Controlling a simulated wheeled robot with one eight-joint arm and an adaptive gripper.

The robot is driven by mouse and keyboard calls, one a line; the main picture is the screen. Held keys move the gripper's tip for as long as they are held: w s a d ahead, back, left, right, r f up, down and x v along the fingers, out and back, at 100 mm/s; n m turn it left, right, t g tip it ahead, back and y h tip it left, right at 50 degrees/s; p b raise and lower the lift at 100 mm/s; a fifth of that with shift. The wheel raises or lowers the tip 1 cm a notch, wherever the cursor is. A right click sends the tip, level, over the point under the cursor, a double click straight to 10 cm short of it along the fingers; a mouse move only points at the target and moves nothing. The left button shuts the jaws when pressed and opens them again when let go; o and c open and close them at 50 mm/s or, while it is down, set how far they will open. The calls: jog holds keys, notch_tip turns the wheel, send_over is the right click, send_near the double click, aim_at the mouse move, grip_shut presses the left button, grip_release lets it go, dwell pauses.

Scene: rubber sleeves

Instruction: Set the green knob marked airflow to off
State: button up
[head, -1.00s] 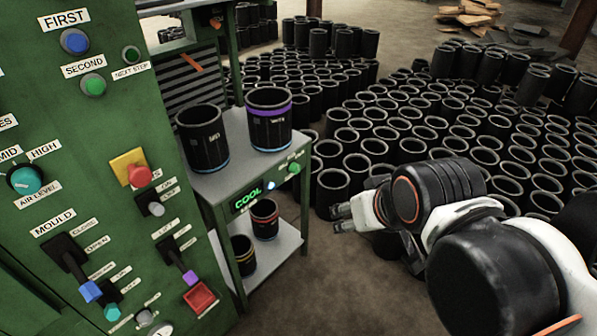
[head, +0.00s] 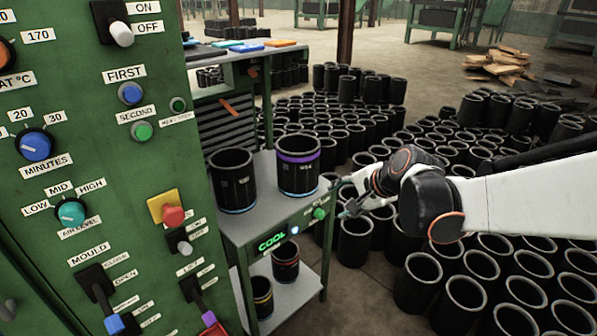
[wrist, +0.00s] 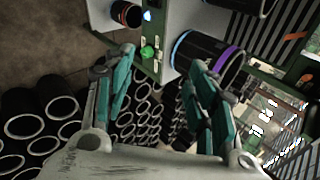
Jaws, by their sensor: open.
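The green knob (head: 319,213) sits on the front edge panel of the small green-framed table (head: 240,235), right of the lit COOL display (head: 271,242). Small labels beside it are too small to read, and I cannot tell its setting. The knob also shows in the wrist view (wrist: 147,52), between and beyond the fingers. My gripper (head: 344,198) is just right of the knob, open and empty, apart from it. In the wrist view my gripper (wrist: 161,62) has its teal-padded fingers spread.
Two large black sleeves, one blue-banded (head: 233,181) and one purple-banded (head: 298,168), stand on the table top. Smaller sleeves (head: 285,266) stand on its lower shelf. A green control cabinet (head: 150,90) fills the left. Many black sleeves (head: 355,240) crowd the floor behind and right.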

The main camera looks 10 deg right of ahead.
jog(key=w+d+f+m+y, duration=0.2)
jog(key=w+f+m, duration=0.35)
jog(key=w, duration=0.25)
jog(key=m+t+y+p, duration=0.2)
jog(key=m+t, duration=0.1)
jog(key=m, duration=0.7)
send_near(323, 216)
jog(key=b+x, duration=0.4)
jog(key=x, duration=0.4)
jog(key=shift+a, duration=0.1)
jog(key=shift+w+a+f, duration=0.15)
jog(key=shift+w+a, duration=0.15)
jog(key=shift+w, duration=0.15)
jog(key=c, duration=1)
